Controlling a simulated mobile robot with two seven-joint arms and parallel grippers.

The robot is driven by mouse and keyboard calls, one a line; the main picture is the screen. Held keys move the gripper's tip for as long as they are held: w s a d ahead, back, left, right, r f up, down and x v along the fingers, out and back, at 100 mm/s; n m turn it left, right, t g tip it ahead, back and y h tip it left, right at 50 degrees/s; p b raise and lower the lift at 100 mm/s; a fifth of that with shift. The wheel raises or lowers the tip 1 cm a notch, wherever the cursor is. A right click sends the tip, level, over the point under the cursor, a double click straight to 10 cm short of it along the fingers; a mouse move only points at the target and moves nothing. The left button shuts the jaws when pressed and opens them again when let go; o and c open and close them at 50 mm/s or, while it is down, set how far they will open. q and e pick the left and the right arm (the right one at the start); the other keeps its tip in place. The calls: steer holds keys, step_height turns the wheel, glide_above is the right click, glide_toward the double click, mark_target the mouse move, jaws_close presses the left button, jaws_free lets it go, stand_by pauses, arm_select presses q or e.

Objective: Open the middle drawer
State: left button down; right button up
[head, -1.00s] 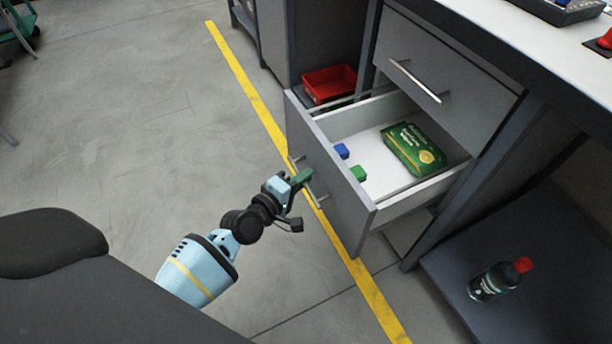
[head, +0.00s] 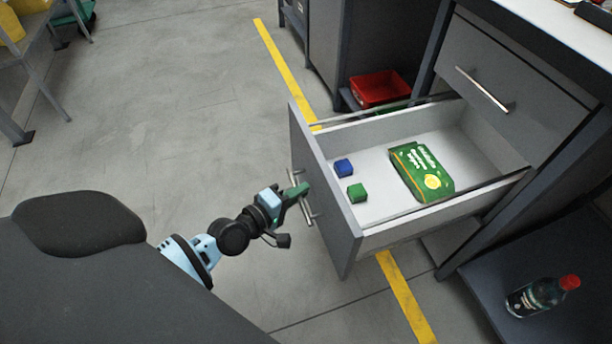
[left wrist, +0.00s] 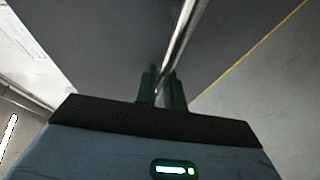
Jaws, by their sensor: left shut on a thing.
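The middle drawer (head: 325,207) stands pulled well out of the grey cabinet in the head view. Its bar handle (head: 311,212) is on the front panel. My left gripper (head: 300,191) is shut on this handle. The left wrist view also shows the handle (left wrist: 184,38) running between the green fingers of my left gripper (left wrist: 161,88). Inside the drawer are a blue cube (head: 343,168), a green cube (head: 357,193) and a green packet (head: 421,171) with a yellow spot. My right gripper is not in view.
The closed drawer above has its own bar handle (head: 482,90). A red bin (head: 379,89) sits on a shelf behind the drawer. A dark bottle with a red cap (head: 541,295) lies at the lower right. Open floor with a yellow line (head: 405,297) lies around the drawer.

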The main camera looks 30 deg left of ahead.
arm_select(q)
steer(key=shift+s+a, duration=0.1)
stand_by(0.3)
steer(key=c, duration=1.8)
jaws_free()
steer(key=shift+o, duration=0.2)
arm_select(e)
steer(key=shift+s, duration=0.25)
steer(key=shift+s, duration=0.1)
arm_select(q)
steer(key=p+v, duration=0.1)
steer(key=v, duration=0.7)
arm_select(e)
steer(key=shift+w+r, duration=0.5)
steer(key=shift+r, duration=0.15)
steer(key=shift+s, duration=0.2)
